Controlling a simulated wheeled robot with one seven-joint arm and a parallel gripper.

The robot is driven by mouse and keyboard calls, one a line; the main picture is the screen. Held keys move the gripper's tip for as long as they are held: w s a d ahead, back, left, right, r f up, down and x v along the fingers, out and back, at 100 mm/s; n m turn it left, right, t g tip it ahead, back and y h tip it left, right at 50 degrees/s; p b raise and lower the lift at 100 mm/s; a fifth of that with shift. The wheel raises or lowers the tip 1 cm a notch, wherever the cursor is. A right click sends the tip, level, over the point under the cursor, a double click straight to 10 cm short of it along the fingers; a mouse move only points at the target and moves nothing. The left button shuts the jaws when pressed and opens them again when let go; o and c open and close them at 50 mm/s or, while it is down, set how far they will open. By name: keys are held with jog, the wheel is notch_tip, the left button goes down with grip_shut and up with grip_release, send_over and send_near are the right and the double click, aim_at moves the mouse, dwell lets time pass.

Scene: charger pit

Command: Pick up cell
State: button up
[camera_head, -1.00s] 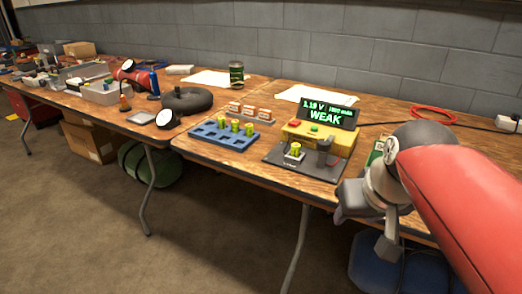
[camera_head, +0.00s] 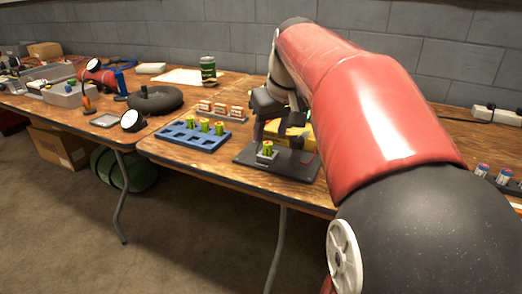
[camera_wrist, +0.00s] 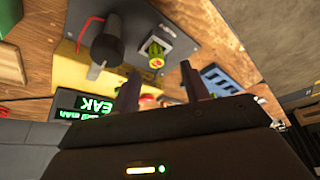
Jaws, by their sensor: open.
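A green-yellow cell (camera_head: 267,149) stands upright in the small holder on the dark plate of the yellow tester (camera_head: 296,131). In the wrist view the cell (camera_wrist: 156,56) shows beyond my fingertips, in a square holder beside a black knob-like post. My gripper (camera_wrist: 160,86) is open and empty, its two dark fingers apart on either side, short of the cell. In the head view my gripper (camera_head: 268,125) hangs above the tester plate, close over the cell. The tester's display (camera_wrist: 90,103) is partly visible in the wrist view, reading "EAK"; my arm hides it in the head view.
A blue tray (camera_head: 192,137) with several pockets holds more green-yellow cells, left of the tester. A rack of small orange-white boxes (camera_head: 222,110) stands behind it. Other cells (camera_head: 492,172) stand at the right.

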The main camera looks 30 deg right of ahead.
aim_at(269, 144)
jog(key=x, duration=0.5)
jog(key=shift+d+f, duration=0.2)
jog(key=shift+d, duration=0.1)
grip_shut()
